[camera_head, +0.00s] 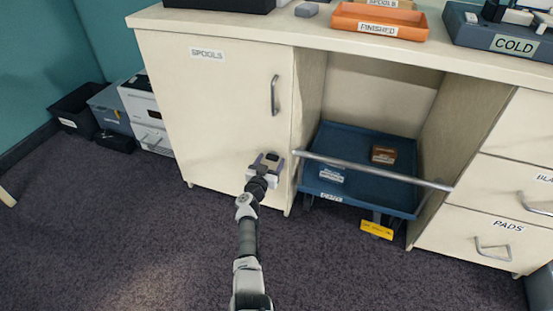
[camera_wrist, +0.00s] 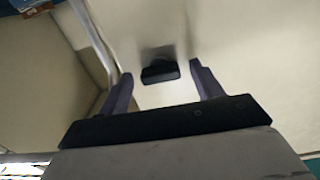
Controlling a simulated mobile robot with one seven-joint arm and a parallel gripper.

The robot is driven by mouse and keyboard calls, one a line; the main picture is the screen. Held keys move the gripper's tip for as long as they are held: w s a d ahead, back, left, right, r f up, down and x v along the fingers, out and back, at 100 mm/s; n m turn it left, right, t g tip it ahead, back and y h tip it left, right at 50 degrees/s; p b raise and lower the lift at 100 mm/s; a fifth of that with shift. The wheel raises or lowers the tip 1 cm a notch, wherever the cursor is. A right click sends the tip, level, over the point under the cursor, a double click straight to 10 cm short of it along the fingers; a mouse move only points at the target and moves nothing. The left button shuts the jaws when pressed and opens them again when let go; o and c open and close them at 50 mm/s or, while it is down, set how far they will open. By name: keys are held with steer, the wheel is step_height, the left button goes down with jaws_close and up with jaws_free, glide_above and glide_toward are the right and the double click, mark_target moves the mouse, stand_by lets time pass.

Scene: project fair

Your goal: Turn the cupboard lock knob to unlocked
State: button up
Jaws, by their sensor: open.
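The cupboard (camera_head: 220,110) has a cream door labelled SPOOLS with a vertical metal handle (camera_head: 274,95) near its right edge. In the wrist view the lock knob (camera_wrist: 160,73) is a small dark piece standing out from the pale door. My gripper (camera_head: 268,160) is at the lower right of the door in the head view and hides most of the knob there. In the wrist view my gripper (camera_wrist: 160,88) is open, with one finger on each side of the knob. Gaps show between the knob and both fingers. I cannot read any lock marking.
A blue cart (camera_head: 350,190) with a metal bar (camera_head: 375,170) stands under the desk, right of the door. A yellow tag (camera_head: 377,230) is low at its front. Bins and a printer (camera_head: 145,105) stand left of the cupboard. The carpet before the door is clear.

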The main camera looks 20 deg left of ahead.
steer(key=shift+w, duration=0.3)
steer(key=c, duration=1)
